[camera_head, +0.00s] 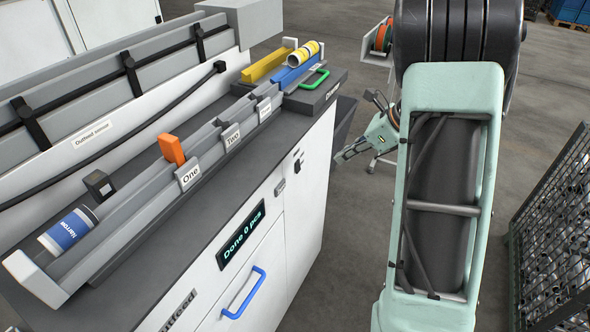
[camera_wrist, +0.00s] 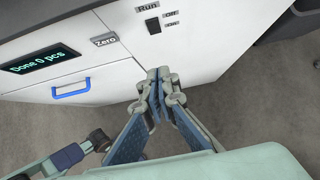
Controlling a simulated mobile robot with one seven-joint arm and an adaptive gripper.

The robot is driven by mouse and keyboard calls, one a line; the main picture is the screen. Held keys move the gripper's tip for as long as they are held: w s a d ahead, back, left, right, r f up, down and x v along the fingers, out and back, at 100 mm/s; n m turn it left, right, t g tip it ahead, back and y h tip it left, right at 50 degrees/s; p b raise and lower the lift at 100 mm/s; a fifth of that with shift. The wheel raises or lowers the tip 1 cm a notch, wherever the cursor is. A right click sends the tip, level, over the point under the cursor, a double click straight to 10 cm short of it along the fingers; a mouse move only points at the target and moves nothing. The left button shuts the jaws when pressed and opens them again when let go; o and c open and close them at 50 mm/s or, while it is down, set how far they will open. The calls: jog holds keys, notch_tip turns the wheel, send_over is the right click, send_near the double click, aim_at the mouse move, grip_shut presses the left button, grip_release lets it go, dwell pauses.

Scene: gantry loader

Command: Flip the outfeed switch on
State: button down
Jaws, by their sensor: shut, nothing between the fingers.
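The small black switch (camera_wrist: 152,25) is on the white front panel of the outfeed cabinet, under a "Run" label, with two small labels on its right that seem to read "Off" and "On". In the head view the switch (camera_head: 298,166) is small, near the panel's right end; I cannot tell which way it is set. My gripper (camera_wrist: 158,74) is shut and empty, its fingertips below the switch in the wrist view and apart from it. In the head view my gripper (camera_head: 345,156) is right of the cabinet, partly hidden behind my arm.
A "Zero" label (camera_wrist: 104,40), a display reading "Done 0 pcs" (camera_wrist: 40,57) and a blue drawer handle (camera_wrist: 70,88) are left of the switch. A wire-mesh bin (camera_head: 555,235) stands at the right. Open floor (camera_head: 340,250) lies before the cabinet.

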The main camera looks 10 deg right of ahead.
aim_at(298, 166)
jog(key=shift+f, duration=0.2)
jog(key=w+a+r+p+x, duration=0.1)
jog(key=x, duration=1.1)
jog(key=shift+w+a+p, duration=0.35)
jog(key=shift+a, duration=0.25)
